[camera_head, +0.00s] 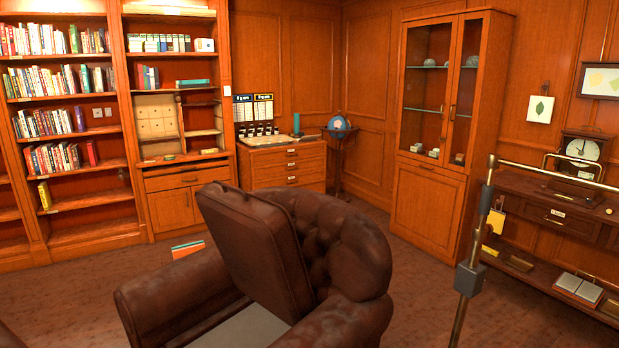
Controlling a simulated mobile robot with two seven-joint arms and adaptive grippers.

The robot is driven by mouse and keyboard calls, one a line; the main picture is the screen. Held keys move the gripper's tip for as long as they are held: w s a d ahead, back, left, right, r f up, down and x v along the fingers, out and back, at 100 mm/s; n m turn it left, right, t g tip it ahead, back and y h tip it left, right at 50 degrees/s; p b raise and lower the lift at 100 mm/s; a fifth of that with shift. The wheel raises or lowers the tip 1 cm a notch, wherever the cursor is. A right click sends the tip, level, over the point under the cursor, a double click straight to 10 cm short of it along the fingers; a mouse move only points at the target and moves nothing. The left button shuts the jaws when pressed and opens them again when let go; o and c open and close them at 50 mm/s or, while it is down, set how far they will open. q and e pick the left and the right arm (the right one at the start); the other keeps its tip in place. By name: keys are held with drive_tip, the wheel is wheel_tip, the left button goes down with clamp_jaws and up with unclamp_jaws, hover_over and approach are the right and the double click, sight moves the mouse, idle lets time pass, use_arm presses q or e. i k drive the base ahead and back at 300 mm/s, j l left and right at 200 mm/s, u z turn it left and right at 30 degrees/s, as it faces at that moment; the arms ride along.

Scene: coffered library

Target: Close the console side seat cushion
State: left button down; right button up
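A brown leather armchair (345,250) with a tufted back and rolled arms stands in the centre foreground. Its seat cushion (255,250) is tilted up steeply, leaning toward the backrest. Below it a pale grey seat base (240,330) is exposed. The lower part of the chair is cut off by the bottom edge of the view. Neither of my grippers shows in the head view.
A metal pole with a horizontal bar (470,270) stands right of the armchair. A console table (560,215) with a clock is on the right wall. A book (188,249) lies on the floor behind the chair. Bookshelves, a drawer chest and a glass cabinet (450,130) line the walls.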

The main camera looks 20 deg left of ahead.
sight(255, 237)
drive_tip(key=i+j+z, duration=0.1)
drive_tip(key=j+z, duration=1)
drive_tip(key=j, duration=0.2)
